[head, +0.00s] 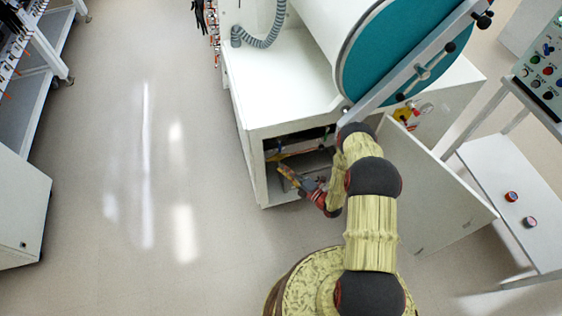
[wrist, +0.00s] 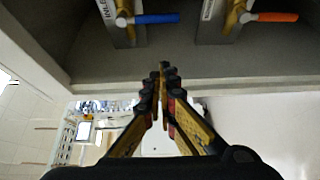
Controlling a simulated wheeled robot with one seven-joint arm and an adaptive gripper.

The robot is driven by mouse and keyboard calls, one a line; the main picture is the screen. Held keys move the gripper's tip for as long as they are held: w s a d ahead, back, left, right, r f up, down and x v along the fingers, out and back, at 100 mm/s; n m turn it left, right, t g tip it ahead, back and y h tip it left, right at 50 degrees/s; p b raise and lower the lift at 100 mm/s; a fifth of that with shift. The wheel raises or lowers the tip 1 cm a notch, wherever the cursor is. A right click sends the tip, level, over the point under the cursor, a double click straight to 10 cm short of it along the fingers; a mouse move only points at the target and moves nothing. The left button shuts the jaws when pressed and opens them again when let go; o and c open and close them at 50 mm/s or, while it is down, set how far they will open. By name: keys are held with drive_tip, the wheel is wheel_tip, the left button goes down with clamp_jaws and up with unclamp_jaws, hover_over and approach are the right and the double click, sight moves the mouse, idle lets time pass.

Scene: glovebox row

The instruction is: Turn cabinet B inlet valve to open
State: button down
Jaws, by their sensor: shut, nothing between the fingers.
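The inlet valve has a blue lever handle (wrist: 150,18) on a brass body (wrist: 124,18), at the top of the wrist view beside a label (wrist: 107,10) that reads "INLE…". The blue lever points sideways to the right in that view. My gripper (wrist: 163,70) is shut and empty, its fingertips below the blue lever in the picture and apart from it. In the head view my gripper (head: 285,171) is at the open front of the white cabinet (head: 246,120). The valves are mostly hidden in shadow there.
A second valve with an orange lever (wrist: 272,17) sits to the right of the blue one. The cabinet's door (head: 445,215) stands open to the right of my arm. A white table (head: 515,180) with two knobs is further right. The floor (head: 120,200) to the left is clear.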

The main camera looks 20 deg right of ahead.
sight(280, 145)
drive_tip(key=w+b, duration=0.3)
drive_tip(key=w, duration=0.5)
drive_tip(key=shift+w+a, duration=0.3)
drive_tip(key=shift+a, duration=0.15)
drive_tip(key=shift+d, duration=0.1)
